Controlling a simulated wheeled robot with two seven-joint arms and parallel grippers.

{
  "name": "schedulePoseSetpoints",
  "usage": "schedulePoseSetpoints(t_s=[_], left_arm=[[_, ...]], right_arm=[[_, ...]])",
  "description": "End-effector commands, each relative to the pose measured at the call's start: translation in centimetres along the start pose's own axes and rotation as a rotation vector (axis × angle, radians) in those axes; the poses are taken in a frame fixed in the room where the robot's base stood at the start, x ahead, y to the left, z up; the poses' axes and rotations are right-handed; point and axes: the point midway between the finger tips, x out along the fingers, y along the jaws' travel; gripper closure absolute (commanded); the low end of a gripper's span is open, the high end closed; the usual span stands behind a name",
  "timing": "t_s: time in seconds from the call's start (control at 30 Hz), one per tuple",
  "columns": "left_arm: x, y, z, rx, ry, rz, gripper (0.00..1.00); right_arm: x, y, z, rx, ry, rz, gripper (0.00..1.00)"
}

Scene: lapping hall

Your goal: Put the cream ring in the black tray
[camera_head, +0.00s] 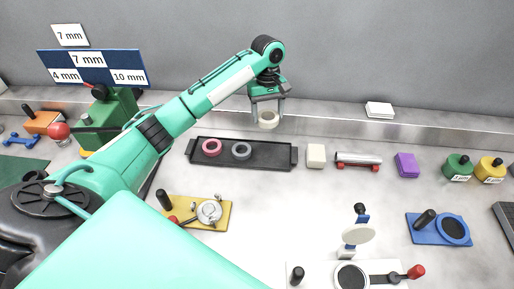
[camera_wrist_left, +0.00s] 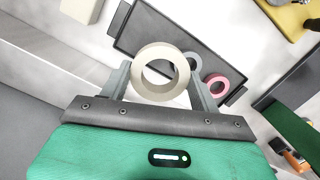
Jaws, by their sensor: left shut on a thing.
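My left gripper (camera_head: 267,105) is shut on the cream ring (camera_head: 268,120) and holds it up in the air, just behind the back right part of the black tray. In the left wrist view the cream ring (camera_wrist_left: 161,71) sits between the two fingers. The black tray (camera_head: 270,160) lies on the bench, with a pink ring (camera_head: 212,147) and a grey ring (camera_head: 241,151) in its left and middle parts. The right part of the tray is bare. The tray also shows in the left wrist view (camera_wrist_left: 150,32). My right gripper is not in view.
A cream block (camera_head: 316,156) stands close to the tray's right end, followed by a metal cylinder on a red stand (camera_head: 358,160) and a purple block (camera_head: 407,165). A yellow fixture (camera_head: 203,212) lies in front of the tray. A raised ledge and wall run behind.

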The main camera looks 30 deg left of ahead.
Motion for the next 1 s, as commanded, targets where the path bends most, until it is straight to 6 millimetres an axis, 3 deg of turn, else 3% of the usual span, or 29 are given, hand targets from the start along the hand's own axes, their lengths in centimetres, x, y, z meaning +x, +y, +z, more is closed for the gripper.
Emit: schedulePoseSetpoints(t_s=[0.2, 0.4, 1.0], left_arm=[[5.9, -0.1, -0.7, 0.000, -0.001, -0.004, 0.70], [10.3, 0.0, -1.3, 0.000, 0.000, -0.003, 0.70], [16.3, 0.1, -2.0, 0.002, 0.001, 0.000, 0.70]], right_arm=[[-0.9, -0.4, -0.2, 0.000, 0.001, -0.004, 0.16], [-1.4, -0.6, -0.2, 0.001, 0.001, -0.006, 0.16], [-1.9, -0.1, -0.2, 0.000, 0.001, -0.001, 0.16]])
